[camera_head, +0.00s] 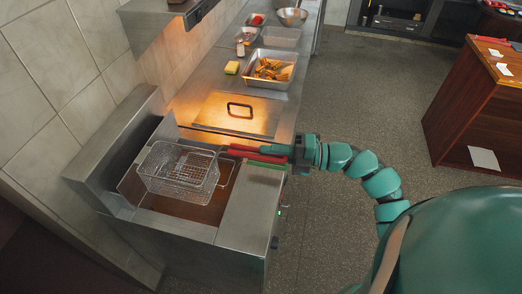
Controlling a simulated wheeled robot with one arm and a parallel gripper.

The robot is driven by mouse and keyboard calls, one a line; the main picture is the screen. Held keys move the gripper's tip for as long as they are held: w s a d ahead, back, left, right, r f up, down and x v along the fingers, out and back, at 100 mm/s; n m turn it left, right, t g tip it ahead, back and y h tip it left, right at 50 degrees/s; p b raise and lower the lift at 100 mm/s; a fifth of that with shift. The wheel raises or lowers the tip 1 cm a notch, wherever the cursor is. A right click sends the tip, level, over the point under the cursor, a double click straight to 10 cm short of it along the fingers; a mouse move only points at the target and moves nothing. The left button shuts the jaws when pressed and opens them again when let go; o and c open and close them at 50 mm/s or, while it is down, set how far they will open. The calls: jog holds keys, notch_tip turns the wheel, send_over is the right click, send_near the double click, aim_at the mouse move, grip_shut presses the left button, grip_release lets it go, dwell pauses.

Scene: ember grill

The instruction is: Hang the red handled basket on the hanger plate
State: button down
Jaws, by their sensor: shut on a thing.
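The red-handled wire basket (180,166) is over the open fryer well at the left. Its red handle (258,153) points right, and my gripper (291,152) is shut on the handle's right end. A green handle (266,164) lies just below the red one, with wire mesh (226,174) beside the basket that is partly hidden. The steel back of the fryer (130,140) rises on the basket's left; I cannot tell for sure which part is the hanger plate. Whether the basket touches the fryer is also unclear.
Brown oil (185,206) shows in the fryer well. A lid with a black handle (238,112) lies behind it. Further back are a tray of fries (270,70), a yellow sponge (232,68) and bowls. A hood (165,20) overhangs the back left. Open floor lies right.

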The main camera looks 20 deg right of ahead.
aim_at(237, 148)
jog(key=shift+w+x, duration=0.25)
jog(key=shift+x, duration=1.95)
jog(key=shift+d+f+b, duration=0.15)
jog(key=shift+f+b, duration=1.15)
jog(key=shift+f, duration=0.3)
jog(key=shift+f+b, duration=0.45)
jog(key=shift+f, duration=0.1)
jog(key=c, duration=1.4)
grip_release()
jog(key=shift+o, duration=0.2)
jog(key=b+v, duration=0.6)
jog(key=v, duration=1.1)
jog(key=shift+d, duration=0.15)
